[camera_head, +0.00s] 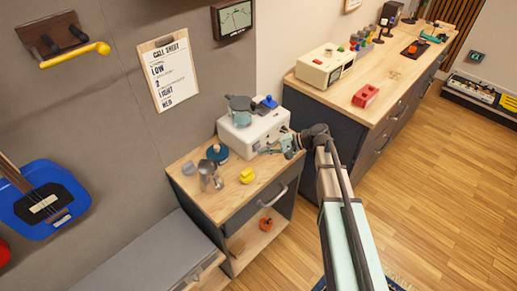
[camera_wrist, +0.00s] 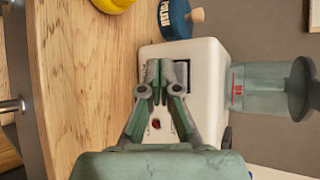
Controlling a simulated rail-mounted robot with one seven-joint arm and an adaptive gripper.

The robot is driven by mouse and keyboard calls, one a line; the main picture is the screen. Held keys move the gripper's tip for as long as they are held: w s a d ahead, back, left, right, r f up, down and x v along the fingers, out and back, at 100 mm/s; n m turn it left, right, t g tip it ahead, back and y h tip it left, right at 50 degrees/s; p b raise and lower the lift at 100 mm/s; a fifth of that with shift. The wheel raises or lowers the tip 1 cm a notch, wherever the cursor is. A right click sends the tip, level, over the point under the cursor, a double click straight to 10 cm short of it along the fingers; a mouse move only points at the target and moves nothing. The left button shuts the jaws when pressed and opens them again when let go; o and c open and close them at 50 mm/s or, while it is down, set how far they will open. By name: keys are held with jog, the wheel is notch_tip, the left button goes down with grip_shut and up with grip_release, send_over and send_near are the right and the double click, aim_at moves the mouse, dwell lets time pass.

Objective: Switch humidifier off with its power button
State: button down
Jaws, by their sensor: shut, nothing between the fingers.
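The humidifier (camera_head: 262,128), a white box with a grey-green tank on top, stands at the back right of the small wooden cabinet. In the wrist view its white body (camera_wrist: 207,55) lies sideways, with the clear greenish tank (camera_wrist: 262,88) to the right. A small red spot (camera_wrist: 157,124) shows on its front between my fingers, and a dark square panel (camera_wrist: 183,75) is partly hidden behind the fingertips. I cannot tell which is the power button. My gripper (camera_head: 268,150) is shut and empty in front of the humidifier's front face; its fingertips (camera_wrist: 160,68) overlap the face, contact unclear.
On the cabinet top (camera_head: 215,208) stand a metal pitcher (camera_head: 210,178), a blue polish tin (camera_head: 217,153) and a yellow object (camera_head: 247,175). A long counter (camera_head: 405,75) at the right holds a cream device (camera_head: 325,67) and a red box (camera_head: 365,96). The cabinet's front strip is clear.

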jog(key=shift+s+d+b, duration=0.2)
jog(key=shift+s+d, duration=0.75)
jog(key=shift+d, duration=0.25)
jog(key=shift+s+d+b, duration=0.2)
jog(key=shift+s+d, duration=0.75)
jog(key=shift+d, duration=0.2)
